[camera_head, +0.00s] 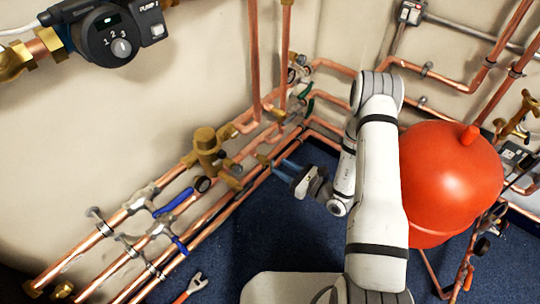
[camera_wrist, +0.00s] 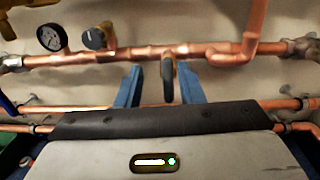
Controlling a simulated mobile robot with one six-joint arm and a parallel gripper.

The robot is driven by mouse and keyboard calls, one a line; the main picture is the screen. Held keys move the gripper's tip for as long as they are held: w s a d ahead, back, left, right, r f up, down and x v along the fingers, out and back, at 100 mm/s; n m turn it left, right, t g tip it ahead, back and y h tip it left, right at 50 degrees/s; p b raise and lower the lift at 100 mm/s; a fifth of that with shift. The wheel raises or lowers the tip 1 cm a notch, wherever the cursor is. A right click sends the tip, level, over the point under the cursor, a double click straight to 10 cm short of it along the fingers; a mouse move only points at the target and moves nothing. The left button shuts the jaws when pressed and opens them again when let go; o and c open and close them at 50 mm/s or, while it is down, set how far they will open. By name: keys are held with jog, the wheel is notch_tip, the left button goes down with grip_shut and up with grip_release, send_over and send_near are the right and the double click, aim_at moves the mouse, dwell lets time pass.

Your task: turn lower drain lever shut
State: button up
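My gripper (camera_head: 281,168) is in front of the lower copper pipes in the head view, its blue fingers pointing left at the pipework. In the wrist view my gripper (camera_wrist: 161,88) is open, with its two blue fingers apart. A dark brass-coloured lever (camera_wrist: 168,80) hangs from the copper pipe between the fingers, closer to the right one. I cannot tell whether that finger touches it. It seems to be the drain lever; a small brass piece by the fingertips (camera_head: 263,160) in the head view appears to be the same part.
A round gauge (camera_wrist: 52,37) and a brass cap (camera_wrist: 95,38) stand on the same pipe. Blue-handled valves (camera_head: 175,204) are at lower left. A red tank (camera_head: 450,180) stands right of my arm. A red-handled wrench (camera_head: 190,287) lies on the dark blue floor (camera_head: 270,235).

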aim_at(274, 162)
jog(key=shift+w+d+f+m, duration=0.1)
jog(key=shift+d+f+m, duration=0.05)
jog(key=shift+f+m, duration=0.2)
jog(key=shift+w+f+t+h, duration=0.2)
jog(key=shift+t+h, duration=0.1)
jog(key=b+x, duration=0.2)
jog(key=x, duration=0.5)
grip_shut()
